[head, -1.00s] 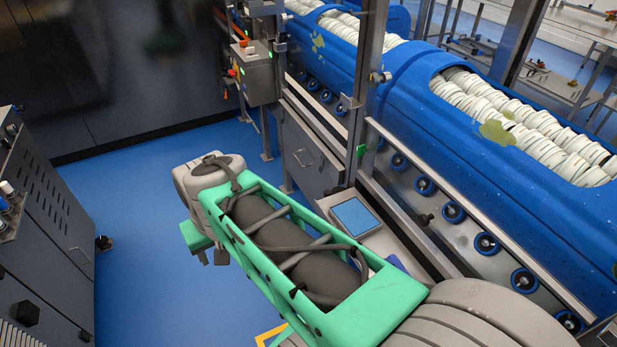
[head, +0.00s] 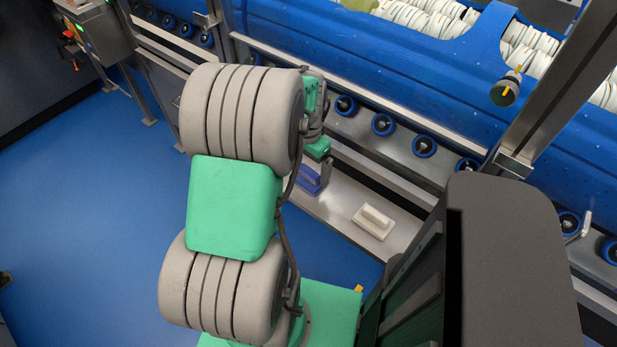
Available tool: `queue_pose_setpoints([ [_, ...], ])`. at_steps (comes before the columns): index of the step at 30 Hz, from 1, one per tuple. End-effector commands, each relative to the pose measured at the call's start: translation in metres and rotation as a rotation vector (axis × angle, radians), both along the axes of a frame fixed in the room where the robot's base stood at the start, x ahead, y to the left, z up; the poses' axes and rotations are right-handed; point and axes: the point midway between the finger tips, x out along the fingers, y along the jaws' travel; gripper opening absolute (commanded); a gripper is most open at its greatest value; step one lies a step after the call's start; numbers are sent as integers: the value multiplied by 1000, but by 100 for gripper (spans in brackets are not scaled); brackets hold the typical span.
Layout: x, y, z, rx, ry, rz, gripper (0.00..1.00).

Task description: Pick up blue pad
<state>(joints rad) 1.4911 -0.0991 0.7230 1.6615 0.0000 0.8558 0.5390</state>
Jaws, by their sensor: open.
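The blue pad (head: 309,181) lies on the pale ledge beside the blue machine, just right of my arm in the head view. Its left part is hidden behind my arm. My gripper (head: 324,172) is at the pad's right end, pointing down. One grey finger shows in front of the green wrist part, and the other is hidden. The gripper is open. I cannot tell whether the fingers touch the pad or stand around part of it.
A white pad with a raised grip (head: 374,221) lies on the same ledge (head: 336,215), to the right. Blue rollers (head: 383,124) line the machine (head: 420,80) behind. A metal post (head: 560,80) rises at right. Blue floor is clear at left.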

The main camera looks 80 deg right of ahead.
Motion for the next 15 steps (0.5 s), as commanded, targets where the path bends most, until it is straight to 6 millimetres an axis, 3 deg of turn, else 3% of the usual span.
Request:
queue_pose_setpoints([
  [3,-2,-2,-23,4,0,1,100],
  [6,-2,-2,-32,1,0,2,100],
  [12,-2,-3,-34,0,0,2,100],
  [15,-1,-3,-34,0,0,3,93],
])
